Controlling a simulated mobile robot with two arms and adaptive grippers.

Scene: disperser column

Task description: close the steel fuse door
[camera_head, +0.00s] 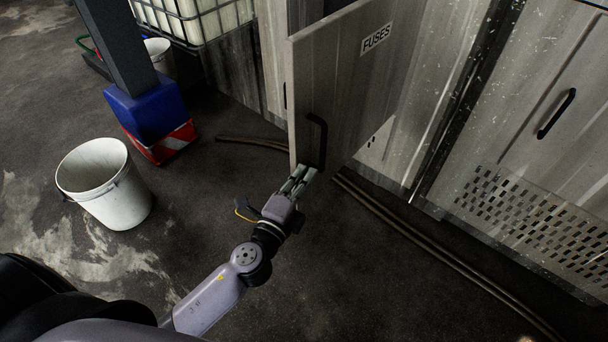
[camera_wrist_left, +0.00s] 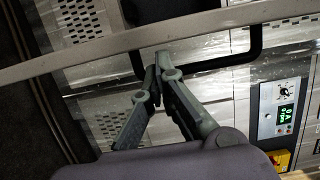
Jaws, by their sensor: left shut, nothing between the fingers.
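The steel fuse door (camera_head: 350,85) is a grey panel with a "FUSES" label, standing open and swung out from the cabinet in the head view. Its black bar handle (camera_head: 318,140) is on the outer face near the free edge. My left gripper (camera_head: 309,172) is shut and empty, at the lower free edge of the door just below the handle. In the left wrist view the gripper (camera_wrist_left: 160,62) has its fingertips together at the door's edge (camera_wrist_left: 110,45), with the black handle (camera_wrist_left: 225,60) beside them. I cannot tell whether they touch the door. My right gripper is not in view.
The cabinet's perforated panel (camera_head: 530,215) and another black handle (camera_head: 556,114) are at right. Cables (camera_head: 440,250) run along the floor by the cabinet. A white bucket (camera_head: 105,185) and a blue post base (camera_head: 147,108) stand at left. The floor between bucket and door is clear.

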